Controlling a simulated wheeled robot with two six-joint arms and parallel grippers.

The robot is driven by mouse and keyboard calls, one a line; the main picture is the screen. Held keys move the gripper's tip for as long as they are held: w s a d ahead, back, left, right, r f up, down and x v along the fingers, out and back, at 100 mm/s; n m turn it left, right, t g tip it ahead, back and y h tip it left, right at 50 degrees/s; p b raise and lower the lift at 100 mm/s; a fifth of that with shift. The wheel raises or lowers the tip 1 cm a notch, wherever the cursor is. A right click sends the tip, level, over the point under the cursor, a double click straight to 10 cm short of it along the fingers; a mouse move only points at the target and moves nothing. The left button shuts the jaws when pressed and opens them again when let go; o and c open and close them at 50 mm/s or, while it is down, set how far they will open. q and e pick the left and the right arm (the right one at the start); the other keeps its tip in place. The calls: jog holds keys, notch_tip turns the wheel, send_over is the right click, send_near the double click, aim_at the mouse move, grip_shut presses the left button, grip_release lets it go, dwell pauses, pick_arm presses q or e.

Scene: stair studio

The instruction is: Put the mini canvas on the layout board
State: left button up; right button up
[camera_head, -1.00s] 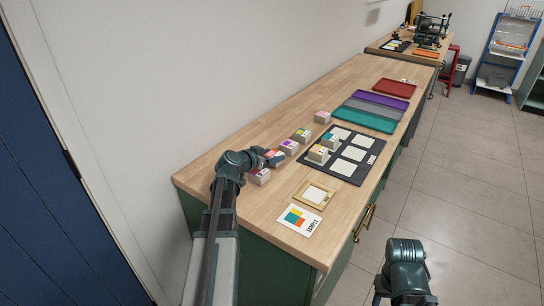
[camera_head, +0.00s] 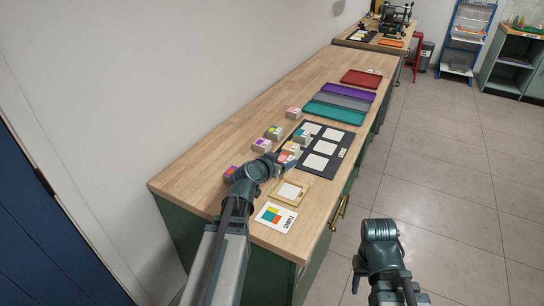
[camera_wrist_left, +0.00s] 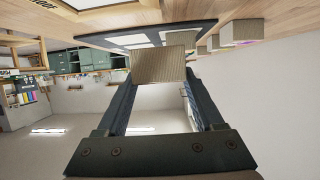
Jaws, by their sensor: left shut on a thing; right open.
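The layout board (camera_head: 346,138) is a dark sheet with white squares on the wooden counter. My left gripper (camera_head: 286,163) is over the board's near-left edge, shut on a small block with a beige face (camera_wrist_left: 163,64), which I take to be the mini canvas. In the left wrist view the block sits between the fingertips, with the board beyond it. In the head view the gripper mostly hides it. Two small blocks stand on the board, one at its left edge (camera_head: 301,136) and one nearer the gripper (camera_head: 290,147). My right gripper (camera_head: 380,232) is off the counter's right side, holding nothing visible.
Several colour-topped blocks (camera_head: 273,132) stand in a row left of the board. A wooden frame (camera_head: 289,192) and a sample card (camera_head: 275,217) lie in front. Teal (camera_head: 334,113), grey, purple and red mats lie behind. The wall bounds the counter's left side.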

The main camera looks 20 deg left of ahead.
pick_arm(q)
jog(key=shift+d, duration=0.35)
